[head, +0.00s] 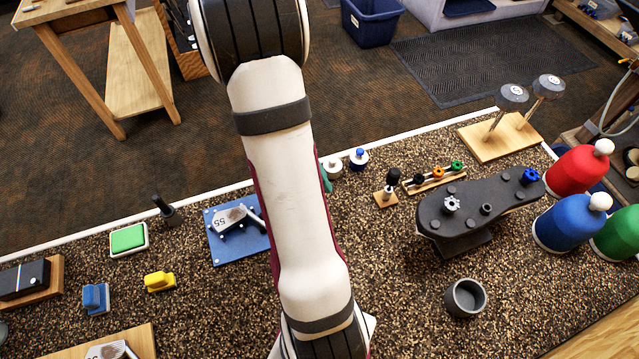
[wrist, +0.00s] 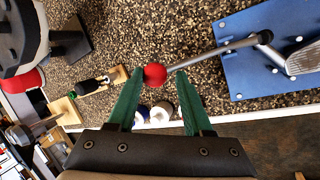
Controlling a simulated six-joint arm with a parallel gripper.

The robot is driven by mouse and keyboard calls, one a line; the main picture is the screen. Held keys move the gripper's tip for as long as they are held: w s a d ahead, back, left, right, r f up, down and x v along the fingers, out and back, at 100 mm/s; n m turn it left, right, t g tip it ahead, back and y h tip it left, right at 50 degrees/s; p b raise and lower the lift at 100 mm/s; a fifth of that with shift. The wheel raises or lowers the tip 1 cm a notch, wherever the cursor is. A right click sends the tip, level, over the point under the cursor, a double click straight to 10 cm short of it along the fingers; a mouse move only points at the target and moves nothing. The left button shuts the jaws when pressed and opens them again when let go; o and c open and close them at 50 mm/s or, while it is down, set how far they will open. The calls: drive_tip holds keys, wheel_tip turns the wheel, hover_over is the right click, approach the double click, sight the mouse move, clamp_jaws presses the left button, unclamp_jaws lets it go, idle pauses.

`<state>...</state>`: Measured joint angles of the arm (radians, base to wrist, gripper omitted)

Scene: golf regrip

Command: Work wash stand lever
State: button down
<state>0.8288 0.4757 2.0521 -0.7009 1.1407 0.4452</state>
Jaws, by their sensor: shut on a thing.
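The wash stand is a blue plate (head: 226,250) left of my arm in the head view, with a grey iron club head (head: 229,218) marked 55 on it. It also shows at the upper right of the wrist view (wrist: 240,70). A grey lever rod (wrist: 222,50) runs from the stand to a red ball knob (wrist: 154,75). My gripper (wrist: 158,74) has green fingers either side of the knob and is shut on it; the left fingertip touches it. In the head view my arm hides the knob and most of the gripper; only a green finger edge shows.
A green pad (head: 128,239) and yellow block (head: 160,282) lie left of the stand. Two small bottles (head: 358,159) stand just beyond my arm. A dark clamp stand (head: 470,213), grey cup (head: 465,297) and large coloured bottles (head: 566,222) are right.

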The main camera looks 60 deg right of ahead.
drive_tip(key=shift+w+a+r+m+g+h, duration=0.2)
drive_tip(key=shift+w+a+r+g+h, duration=0.25)
drive_tip(key=shift+w+a+g+h, duration=0.5)
drive_tip(key=shift+w+a+r+m+g+h, duration=0.2)
drive_tip(key=shift+w+a+r+g+h, duration=0.25)
drive_tip(key=shift+w+a+g, duration=0.45)
drive_tip(key=shift+w+a+r+m+g+h, duration=0.2)
drive_tip(key=shift+w+a+r+g+h, duration=0.4)
drive_tip(key=shift+w+a, duration=0.6)
drive_tip(key=shift+f, duration=0.15)
drive_tip(key=shift+c, duration=1.2)
unclamp_jaws()
drive_tip(key=v, duration=1.6)
